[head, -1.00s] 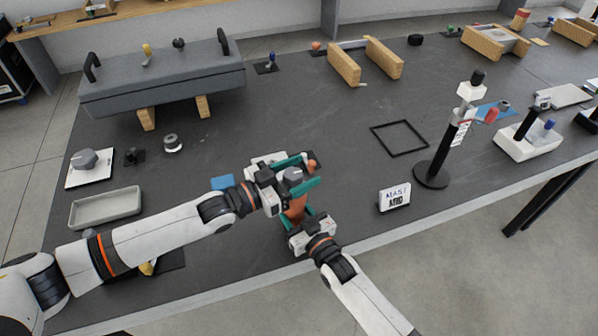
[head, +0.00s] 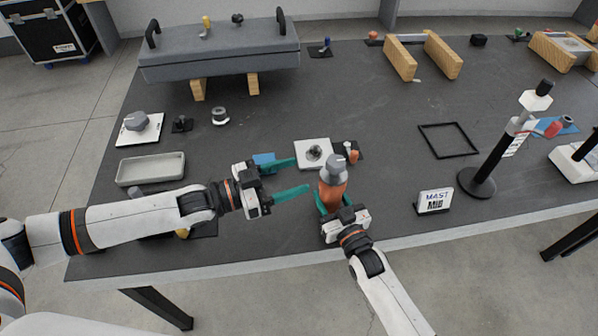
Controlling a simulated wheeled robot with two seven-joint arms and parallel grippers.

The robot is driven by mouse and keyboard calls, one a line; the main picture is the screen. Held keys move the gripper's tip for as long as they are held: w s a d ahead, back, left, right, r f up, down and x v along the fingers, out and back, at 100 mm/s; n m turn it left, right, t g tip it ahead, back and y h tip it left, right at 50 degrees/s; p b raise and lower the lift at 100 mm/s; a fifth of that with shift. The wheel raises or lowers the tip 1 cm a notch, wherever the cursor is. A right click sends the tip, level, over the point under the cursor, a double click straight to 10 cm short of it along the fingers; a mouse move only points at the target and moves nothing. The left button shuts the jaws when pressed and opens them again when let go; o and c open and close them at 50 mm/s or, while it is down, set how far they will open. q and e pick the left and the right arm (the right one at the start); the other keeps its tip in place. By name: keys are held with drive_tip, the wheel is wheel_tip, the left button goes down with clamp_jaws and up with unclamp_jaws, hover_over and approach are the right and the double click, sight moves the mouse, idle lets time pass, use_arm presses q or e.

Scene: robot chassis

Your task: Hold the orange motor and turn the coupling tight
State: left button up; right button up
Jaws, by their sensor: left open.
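The orange motor (head: 333,196) stands upright near the table's front edge, with the grey coupling (head: 335,168) on its top. My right gripper (head: 333,207) is shut on the motor's lower body from the front; the motor partly hides its fingers. My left gripper (head: 302,175) is open and empty, to the left of the motor. Its teal fingers point at the motor and coupling but stand apart from them. Whether the coupling sits tight cannot be seen.
A white plate with a round grey part (head: 314,154) lies just behind the motor. A sign reading MAST MID (head: 434,201) and a black-based mast (head: 477,184) stand to the right. A grey tray (head: 151,168) lies at left. A black square frame (head: 448,140) lies flat at right.

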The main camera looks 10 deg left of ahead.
sight(335, 206)
drive_tip(key=o, duration=1.5)
drive_tip(key=shift+o, duration=0.6)
drive_tip(key=shift+p+v, duration=1.05)
drive_tip(key=shift+v, duration=0.75)
drive_tip(key=shift+p+v, duration=1.3)
drive_tip(key=shift+v, duration=1.9)
